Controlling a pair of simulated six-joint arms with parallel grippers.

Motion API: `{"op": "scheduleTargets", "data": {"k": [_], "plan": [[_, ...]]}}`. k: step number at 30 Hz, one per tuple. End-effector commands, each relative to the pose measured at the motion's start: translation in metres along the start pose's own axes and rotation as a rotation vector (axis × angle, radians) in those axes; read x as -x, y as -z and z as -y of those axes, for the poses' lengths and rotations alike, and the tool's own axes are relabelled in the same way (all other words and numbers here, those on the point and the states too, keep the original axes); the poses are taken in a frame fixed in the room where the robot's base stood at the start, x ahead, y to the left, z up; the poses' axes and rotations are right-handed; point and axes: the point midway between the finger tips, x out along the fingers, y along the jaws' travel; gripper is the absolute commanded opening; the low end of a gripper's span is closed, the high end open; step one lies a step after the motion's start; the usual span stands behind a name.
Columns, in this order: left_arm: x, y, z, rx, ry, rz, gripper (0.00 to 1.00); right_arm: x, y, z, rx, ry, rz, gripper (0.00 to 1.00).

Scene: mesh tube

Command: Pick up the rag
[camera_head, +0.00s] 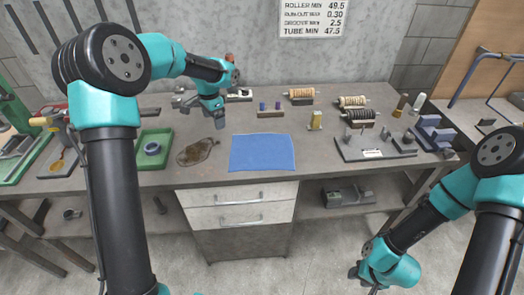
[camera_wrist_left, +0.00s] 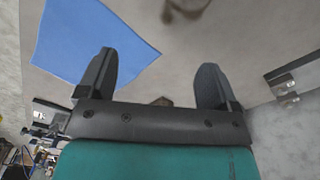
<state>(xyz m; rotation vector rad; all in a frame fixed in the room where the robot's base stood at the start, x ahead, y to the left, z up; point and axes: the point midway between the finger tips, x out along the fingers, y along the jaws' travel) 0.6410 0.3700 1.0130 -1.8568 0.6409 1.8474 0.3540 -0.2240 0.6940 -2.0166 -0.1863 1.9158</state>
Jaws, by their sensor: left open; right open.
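A flat blue cloth, which looks like the rag (camera_head: 262,152), lies spread out near the front edge of the workbench. It also shows at upper left in the left wrist view (camera_wrist_left: 80,45), beyond one finger. My left gripper (camera_head: 218,122) hangs above the bench, to the left of and behind the cloth, apart from it. Its two fingers (camera_wrist_left: 158,85) are spread with nothing held between them. My right gripper (camera_head: 366,277) is low at the bottom right, in front of the bench and away from the cloth; it is open, its fingers small in view.
A green tray (camera_head: 155,135) holds a round part. Rollers (camera_head: 353,101) and a grey fixture (camera_head: 375,150) stand right. Drawers (camera_head: 240,217) are below the bench.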

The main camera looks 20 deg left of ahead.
Motion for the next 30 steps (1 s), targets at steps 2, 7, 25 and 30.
{"op": "scheduleTargets", "data": {"k": [2,7,25,30], "plan": [[-0.004,0.038,-0.034,0.012,0.0,0.004,0.85,0.0,0.0,0.0,0.0,0.0,0.0,0.43],[-0.009,0.094,-0.097,0.066,0.008,0.006,0.85,0.0,0.0,0.0,0.0,0.0,0.0,0.43],[-0.013,0.118,-0.129,0.105,0.014,0.009,0.85,0.0,0.0,0.0,0.0,0.0,0.0,0.43],[-0.022,0.118,-0.129,0.104,0.013,0.011,0.85,0.0,0.0,0.0,0.0,0.0,0.0,0.43]]}}
